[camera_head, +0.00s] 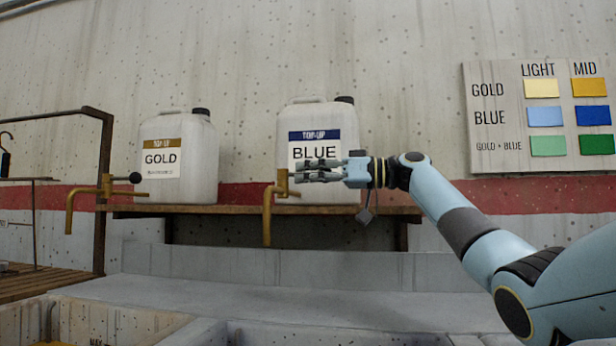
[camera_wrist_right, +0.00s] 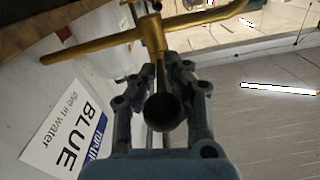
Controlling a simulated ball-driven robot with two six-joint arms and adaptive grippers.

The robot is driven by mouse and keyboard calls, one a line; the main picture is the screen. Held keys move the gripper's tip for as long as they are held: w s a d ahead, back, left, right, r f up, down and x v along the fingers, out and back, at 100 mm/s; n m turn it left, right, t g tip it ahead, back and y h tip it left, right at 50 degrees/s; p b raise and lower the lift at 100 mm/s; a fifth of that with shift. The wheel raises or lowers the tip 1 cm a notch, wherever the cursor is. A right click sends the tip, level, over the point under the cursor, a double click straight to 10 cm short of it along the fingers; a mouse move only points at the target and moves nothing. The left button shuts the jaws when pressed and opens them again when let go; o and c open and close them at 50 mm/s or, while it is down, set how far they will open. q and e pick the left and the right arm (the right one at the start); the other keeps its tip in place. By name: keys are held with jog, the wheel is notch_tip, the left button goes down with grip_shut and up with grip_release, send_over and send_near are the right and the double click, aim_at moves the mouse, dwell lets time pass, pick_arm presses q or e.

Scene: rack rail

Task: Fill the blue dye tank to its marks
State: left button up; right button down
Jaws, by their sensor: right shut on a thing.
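The white BLUE top-up jug (camera_head: 325,120) stands on a wooden shelf, with a brass tap (camera_head: 267,215) at its front left, spout pointing down. My right gripper (camera_head: 308,172) reaches in from the right in front of the jug's label. In the right wrist view the brass tap (camera_wrist_right: 152,38) lies just beyond the fingers. The gripper there (camera_wrist_right: 160,85) is shut on the tap's handle, with its black ball knob (camera_wrist_right: 163,112) between the fingers. No liquid shows at the spout. Basin edges (camera_head: 190,333) show at the bottom; which tank is blue, its marks and level cannot be seen. My left gripper is out of view.
A GOLD jug (camera_head: 190,150) with its own brass tap (camera_head: 90,190) stands on the same shelf (camera_head: 240,210), to the left. A colour chart (camera_head: 540,115) hangs on the wall at right. A dark metal rack (camera_head: 99,230) stands at left. A grey ledge (camera_head: 300,295) runs below the shelf.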

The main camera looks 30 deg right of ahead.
jog(key=c, duration=1.4)
grip_release()
jog(key=shift+f, duration=0.3)
jog(key=shift+r, duration=0.15)
jog(key=v, duration=1.2)
